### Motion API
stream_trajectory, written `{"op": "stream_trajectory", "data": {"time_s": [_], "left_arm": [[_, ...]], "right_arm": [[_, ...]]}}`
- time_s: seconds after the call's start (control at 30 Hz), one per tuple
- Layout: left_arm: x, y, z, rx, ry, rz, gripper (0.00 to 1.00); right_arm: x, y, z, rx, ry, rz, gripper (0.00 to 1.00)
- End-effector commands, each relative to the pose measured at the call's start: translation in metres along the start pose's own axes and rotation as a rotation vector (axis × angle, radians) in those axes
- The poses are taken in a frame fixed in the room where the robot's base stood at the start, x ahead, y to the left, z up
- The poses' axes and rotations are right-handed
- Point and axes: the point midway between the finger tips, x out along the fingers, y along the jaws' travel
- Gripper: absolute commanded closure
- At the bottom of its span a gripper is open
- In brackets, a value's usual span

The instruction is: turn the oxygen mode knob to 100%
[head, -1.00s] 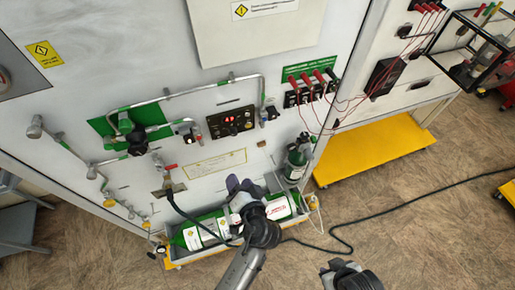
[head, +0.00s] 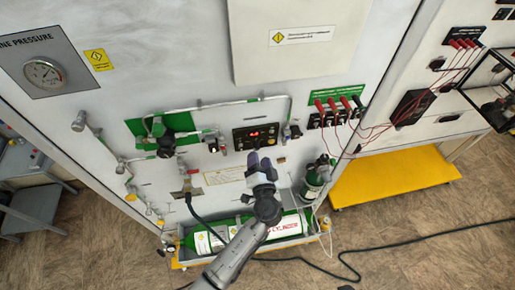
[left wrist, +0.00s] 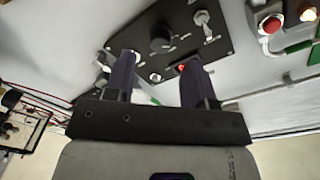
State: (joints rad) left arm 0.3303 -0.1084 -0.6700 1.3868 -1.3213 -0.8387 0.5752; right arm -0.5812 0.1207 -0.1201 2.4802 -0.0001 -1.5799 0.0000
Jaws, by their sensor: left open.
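The black control panel (head: 243,140) is on the white wall, with a red lit display (head: 257,133) in the head view. In the left wrist view the panel (left wrist: 184,36) shows a round black knob (left wrist: 161,38); no 100% mark or knob setting can be read. My left gripper (head: 259,160) is open and empty, just below the panel in the head view. In the left wrist view its two fingers (left wrist: 158,65) point at the panel, with the knob beyond the gap between them, apart from it.
Pipes and valves (head: 165,142) are left of the panel. Red plugs with wires (head: 338,106) are to its right. A green-and-white cylinder (head: 290,226) lies in a tray below, and a small dark green cylinder (head: 317,178) stands nearby.

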Motion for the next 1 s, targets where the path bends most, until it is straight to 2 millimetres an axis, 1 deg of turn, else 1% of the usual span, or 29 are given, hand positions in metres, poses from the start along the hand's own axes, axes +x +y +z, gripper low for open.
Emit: {"op": "stream_trajectory", "data": {"time_s": [0.03,0.1,0.3,0.47,0.73,0.77,1.0], "left_arm": [[0.009,-0.002,-0.001,0.002,0.000,-0.001,0.50],[0.017,-0.001,-0.001,0.001,-0.001,-0.001,0.50],[0.033,0.000,0.000,0.001,-0.001,0.000,0.50],[0.037,0.000,0.000,-0.001,-0.001,0.000,0.50],[0.038,0.000,0.000,-0.001,-0.001,0.000,0.50],[0.038,0.000,0.000,-0.001,-0.001,0.000,0.51],[0.038,0.000,0.000,-0.001,-0.001,0.000,0.74]], "right_arm": [[-0.003,0.000,-0.001,0.000,-0.001,0.000,0.67],[-0.004,0.000,-0.001,0.000,-0.001,0.000,0.67],[-0.006,0.000,-0.002,0.000,-0.001,0.000,0.67],[-0.007,0.000,-0.002,0.000,-0.001,0.000,0.67],[-0.007,0.000,-0.002,0.000,0.000,0.000,0.67],[-0.007,0.000,-0.002,0.000,0.000,0.000,0.67],[-0.007,0.000,-0.002,0.000,0.000,0.000,0.67]]}}
